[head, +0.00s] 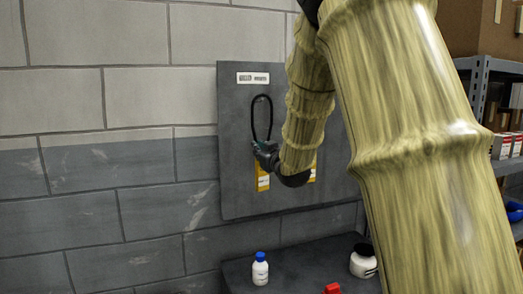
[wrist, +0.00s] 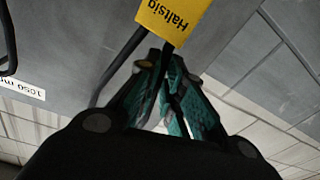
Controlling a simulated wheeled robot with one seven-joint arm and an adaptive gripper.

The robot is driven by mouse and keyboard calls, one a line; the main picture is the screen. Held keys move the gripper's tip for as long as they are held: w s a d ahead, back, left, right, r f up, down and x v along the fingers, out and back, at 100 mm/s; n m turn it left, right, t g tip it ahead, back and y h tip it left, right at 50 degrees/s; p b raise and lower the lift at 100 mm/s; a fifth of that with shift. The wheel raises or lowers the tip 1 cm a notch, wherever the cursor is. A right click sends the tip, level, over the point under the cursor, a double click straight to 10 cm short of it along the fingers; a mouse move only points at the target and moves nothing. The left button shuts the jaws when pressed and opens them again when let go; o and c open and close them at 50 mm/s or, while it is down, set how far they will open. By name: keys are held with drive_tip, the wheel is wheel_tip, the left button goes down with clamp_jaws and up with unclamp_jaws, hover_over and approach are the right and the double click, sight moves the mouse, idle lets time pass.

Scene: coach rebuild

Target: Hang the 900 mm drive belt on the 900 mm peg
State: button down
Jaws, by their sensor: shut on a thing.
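My gripper (head: 266,155) is in front of the grey board (head: 236,200) on the wall. In the wrist view its teal fingers (wrist: 166,98) are shut on a black belt (wrist: 118,66) with a yellow sleeve (wrist: 172,18). In the head view the belt's narrow black loop (head: 262,118) rises above my gripper, and a yellow sleeve (head: 262,178) shows below it. I cannot make out a 900 mm label or its peg. I cannot tell whether the loop's top is around a peg.
A label reading 1050 mm (wrist: 22,88) and another black strand (wrist: 9,40) show at left in the wrist view. Another yellow sleeve (head: 312,172) is partly behind my arm. A white bottle (head: 260,270) and a white jar (head: 363,262) stand on the surface below.

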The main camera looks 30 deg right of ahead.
drive_tip(key=shift+w+d+f, duration=0.2)
drive_tip(key=shift+w, duration=0.55)
drive_tip(key=shift+w+d+f, duration=0.15)
drive_tip(key=shift+w, duration=0.65)
drive_tip(key=shift+w+d+f, duration=0.2)
drive_tip(key=shift+w, duration=0.55)
drive_tip(key=c, duration=1.5)
unclamp_jaws()
drive_tip(key=shift+s, duration=0.15)
drive_tip(key=s, duration=0.4)
drive_tip(key=s+a, duration=0.1)
drive_tip(key=s, duration=0.2)
drive_tip(key=s+a, duration=0.1)
drive_tip(key=s, duration=0.3)
drive_tip(key=shift+s+f, duration=0.25)
drive_tip(key=shift+s, duration=0.05)
